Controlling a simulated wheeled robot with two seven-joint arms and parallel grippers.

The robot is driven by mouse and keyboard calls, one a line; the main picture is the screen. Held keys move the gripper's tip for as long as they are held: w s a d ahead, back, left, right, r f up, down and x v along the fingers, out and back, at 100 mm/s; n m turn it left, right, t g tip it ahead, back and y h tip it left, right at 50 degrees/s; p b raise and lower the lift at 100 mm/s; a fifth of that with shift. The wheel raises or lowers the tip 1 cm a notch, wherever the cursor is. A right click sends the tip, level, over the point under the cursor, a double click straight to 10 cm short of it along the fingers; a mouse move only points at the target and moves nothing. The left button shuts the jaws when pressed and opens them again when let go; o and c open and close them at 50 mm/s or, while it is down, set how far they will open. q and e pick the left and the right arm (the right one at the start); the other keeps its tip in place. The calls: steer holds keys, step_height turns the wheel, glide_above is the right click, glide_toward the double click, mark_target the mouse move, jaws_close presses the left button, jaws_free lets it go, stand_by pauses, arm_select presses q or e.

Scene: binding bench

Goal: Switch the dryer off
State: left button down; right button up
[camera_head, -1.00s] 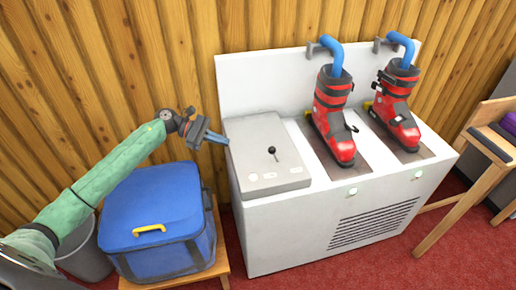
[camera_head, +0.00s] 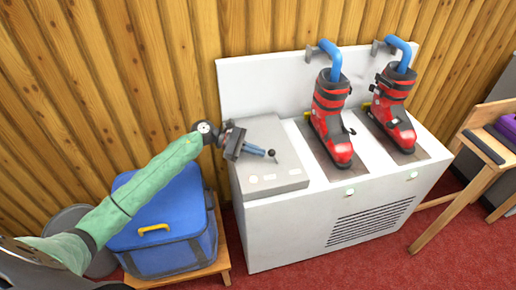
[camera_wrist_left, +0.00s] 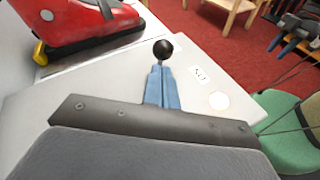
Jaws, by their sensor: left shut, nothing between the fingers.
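The dryer (camera_head: 295,225) is a white cabinet with a raised grey control panel (camera_head: 285,178) at its left end. A short lever with a black ball knob (camera_head: 271,153) stands on the panel; the knob also shows in the left wrist view (camera_wrist_left: 163,49). My left gripper (camera_head: 264,152) is over the panel, its blue fingers shut and empty. In the left wrist view the fingertips (camera_wrist_left: 160,75) lie right at the lever, just below the knob; I cannot tell if they touch it. The lever's lower part is hidden by the fingers. My right gripper is out of view.
Two red ski boots (camera_head: 330,120) (camera_head: 391,110) stand on the dryer under blue pipes (camera_head: 331,58). Two pale green lights (camera_head: 350,191) are on its front. A blue cooler bag (camera_head: 165,250) sits on a wooden stool at left. A wooden bench (camera_head: 480,165) stands right.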

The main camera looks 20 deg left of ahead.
arm_select(q)
steer(key=shift+d, duration=0.2)
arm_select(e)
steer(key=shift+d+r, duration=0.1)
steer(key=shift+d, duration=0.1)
